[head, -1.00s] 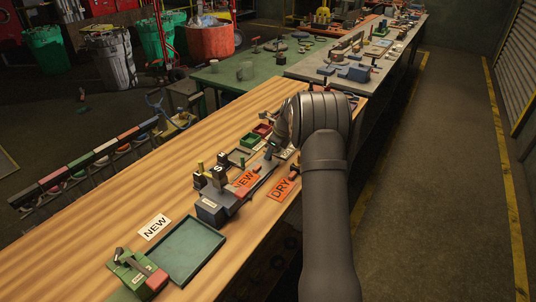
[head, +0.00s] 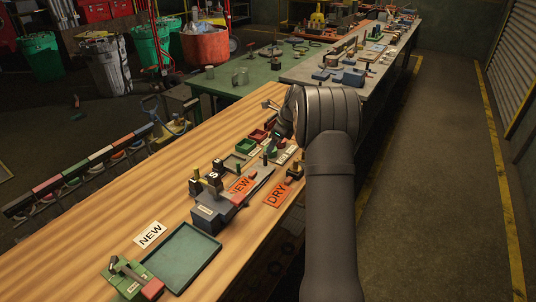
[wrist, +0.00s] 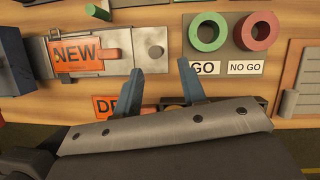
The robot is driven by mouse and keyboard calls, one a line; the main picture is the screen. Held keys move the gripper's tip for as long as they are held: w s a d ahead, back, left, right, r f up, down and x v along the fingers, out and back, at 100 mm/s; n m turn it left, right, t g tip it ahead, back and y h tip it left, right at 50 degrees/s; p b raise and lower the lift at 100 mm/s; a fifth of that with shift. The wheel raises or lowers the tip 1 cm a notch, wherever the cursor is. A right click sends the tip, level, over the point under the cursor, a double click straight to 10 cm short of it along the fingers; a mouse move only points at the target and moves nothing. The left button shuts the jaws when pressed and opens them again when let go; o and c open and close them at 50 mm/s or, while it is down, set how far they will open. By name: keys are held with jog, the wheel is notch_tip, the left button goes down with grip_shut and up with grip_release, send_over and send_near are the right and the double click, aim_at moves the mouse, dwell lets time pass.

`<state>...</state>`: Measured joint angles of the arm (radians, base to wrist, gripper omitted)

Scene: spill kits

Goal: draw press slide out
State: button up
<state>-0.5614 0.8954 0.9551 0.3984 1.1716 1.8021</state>
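The press (head: 210,212) is a grey block on the wooden bench, left of my arm in the head view. Its metal slide (wrist: 118,46) carries an orange NEW tag (wrist: 77,52), which also shows in the head view (head: 240,187). A round metal knob (wrist: 156,52) stands at the slide's right end in the wrist view. My gripper (wrist: 161,68) is open, with two blue-grey fingers apart. The knob appears just beyond the gap between the fingertips; I cannot tell whether they touch it. Nothing is held. In the head view my arm hides most of the gripper.
A green ring (wrist: 207,32) and a red ring (wrist: 259,32) lie beside the slide, above GO and NO GO labels. An orange DRY tag (head: 277,195) lies near the bench's right edge. A green tray (head: 177,256) sits nearer. The bench's left side is clear.

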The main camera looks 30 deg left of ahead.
aim_at(266, 164)
jog(key=v, duration=1)
jog(key=shift+d+r, duration=0.1)
jog(key=shift+r, duration=0.05)
jog(key=x, duration=1.7)
jog(key=shift+f, duration=0.25)
jog(key=shift+s, duration=0.1)
jog(key=shift+r, duration=0.1)
jog(key=v, duration=1.7)
jog(key=x, duration=1.7)
jog(key=shift+s+a, duration=0.25)
jog(key=shift+s, duration=0.5)
